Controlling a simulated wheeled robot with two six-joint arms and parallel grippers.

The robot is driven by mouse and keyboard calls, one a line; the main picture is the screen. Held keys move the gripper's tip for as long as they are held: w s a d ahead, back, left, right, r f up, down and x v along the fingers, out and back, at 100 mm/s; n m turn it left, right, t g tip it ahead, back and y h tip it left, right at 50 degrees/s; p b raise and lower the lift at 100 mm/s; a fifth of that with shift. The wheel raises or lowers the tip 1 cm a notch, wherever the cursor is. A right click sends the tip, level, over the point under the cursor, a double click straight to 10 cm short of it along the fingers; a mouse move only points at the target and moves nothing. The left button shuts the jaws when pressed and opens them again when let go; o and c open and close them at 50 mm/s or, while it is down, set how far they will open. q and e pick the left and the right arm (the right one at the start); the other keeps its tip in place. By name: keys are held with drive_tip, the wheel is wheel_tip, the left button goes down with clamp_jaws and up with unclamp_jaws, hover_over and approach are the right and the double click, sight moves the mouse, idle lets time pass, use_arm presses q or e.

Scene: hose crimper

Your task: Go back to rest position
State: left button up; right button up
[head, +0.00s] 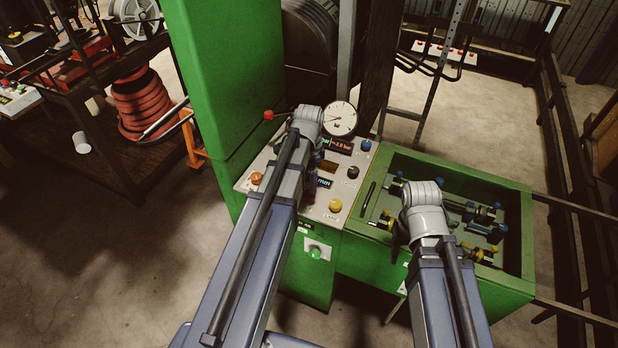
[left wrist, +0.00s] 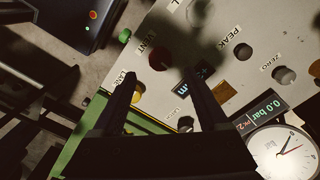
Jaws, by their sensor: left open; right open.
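My left gripper (head: 312,186) hangs over the sloped control panel (head: 325,205) of the green machine, mostly hidden behind my arm in the head view. In the left wrist view its two dark fingers (left wrist: 165,95) are spread apart with nothing between them, above the knobs and buttons. My right gripper (head: 399,238) is at the left part of the green tray (head: 517,225), largely hidden by its own wrist. No held object shows at it.
The tray holds several fittings. The tall green cabinet (head: 215,80) stands behind my left arm.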

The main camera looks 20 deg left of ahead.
use_arm(q)
drive_tip(key=shift+r+p, duration=0.35)
drive_tip(key=shift+r, duration=0.45)
use_arm(e)
drive_tip(key=shift+r, duration=0.7)
use_arm(q)
drive_tip(key=shift+f, duration=0.1)
drive_tip(key=s+d+f+n+b, duration=0.2)
drive_tip(key=s+d+n, duration=0.1)
drive_tip(key=s+d, duration=0.4)
drive_tip(key=s+d+f+n+y+b, duration=0.1)
drive_tip(key=s+d+f+n+b, duration=0.1)
drive_tip(key=s+d, duration=0.5)
drive_tip(key=d, duration=0.5)
drive_tip(key=shift+s+d+n, duration=0.2)
drive_tip(key=shift+s+n, duration=0.15)
drive_tip(key=shift+n, duration=0.05)
use_arm(e)
wheel_tip(320, 180, down, 4)
drive_tip(key=shift+f, duration=0.15)
